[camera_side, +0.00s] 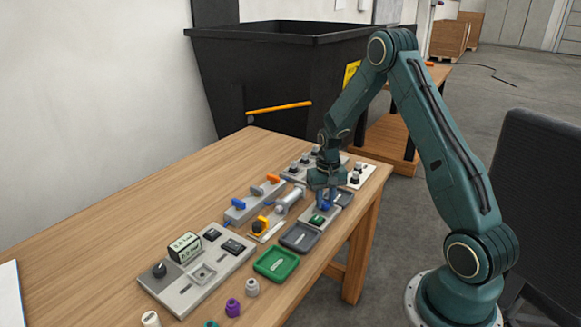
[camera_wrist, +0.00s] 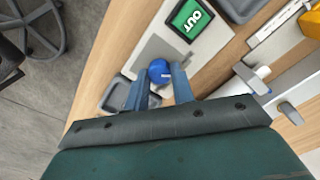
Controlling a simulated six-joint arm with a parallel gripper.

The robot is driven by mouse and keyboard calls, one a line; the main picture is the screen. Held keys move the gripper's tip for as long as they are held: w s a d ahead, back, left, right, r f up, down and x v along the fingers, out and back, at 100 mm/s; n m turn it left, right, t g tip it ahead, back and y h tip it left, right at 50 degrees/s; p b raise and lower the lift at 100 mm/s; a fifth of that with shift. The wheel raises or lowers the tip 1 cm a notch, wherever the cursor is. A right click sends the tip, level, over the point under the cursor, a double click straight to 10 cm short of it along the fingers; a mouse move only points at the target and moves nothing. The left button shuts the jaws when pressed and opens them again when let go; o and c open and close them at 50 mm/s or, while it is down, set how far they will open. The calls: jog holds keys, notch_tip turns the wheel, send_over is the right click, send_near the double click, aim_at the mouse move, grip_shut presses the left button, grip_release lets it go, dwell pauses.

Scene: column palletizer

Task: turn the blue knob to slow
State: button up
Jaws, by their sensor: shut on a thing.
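The blue knob (camera_wrist: 159,70) sits on a light grey panel (camera_wrist: 210,45), and its round top shows between my fingertips in the wrist view. My gripper (camera_wrist: 158,82) is shut on the knob, one finger on each side. In the side view my gripper (camera_side: 324,200) points down at the panel near the table's right edge and hides the knob. I cannot make out a slow mark or where the knob points.
The wooden table (camera_side: 110,210) holds several other fixtures. A green tray (camera_side: 277,263) and a grey tray (camera_side: 299,237) lie in front. A black bin (camera_side: 270,75) stands behind the table.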

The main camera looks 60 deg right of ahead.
aim_at(325, 203)
jog(key=n, duration=0.5)
jog(key=shift+r, duration=0.1)
dwell(0.3)
jog(key=o, duration=1)
notch_tip(325, 203, up, 14)
jog(key=shift+f, duration=0.15)
dwell(0.3)
